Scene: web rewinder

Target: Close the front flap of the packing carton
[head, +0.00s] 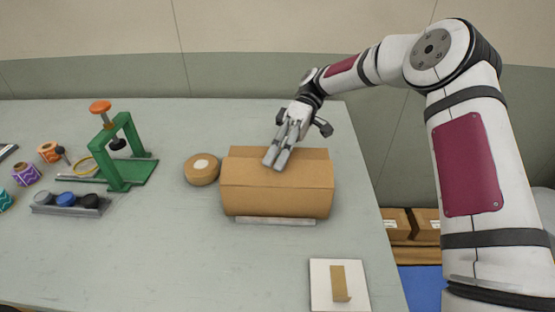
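The brown packing carton (277,202) stands on the table, right of its middle. A panel (305,175), seemingly the front flap, lies over the top towards the back, nearly flat. A further strip of cardboard (312,154) shows along the far edge. My gripper (275,164) reaches in from the back right, with its fingertips over the top panel near its far edge. Its two fingers lie close together with nothing seen between them. I cannot tell whether the fingertips touch the cardboard. The inside of the carton is hidden.
A tape roll (201,169) lies just left of the carton. A green press (122,160) and a grey tray (72,203) stand farther left. A metal strip (275,221) shows below the carton's front. A white pad (339,287) lies front right. The front left of the table is clear.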

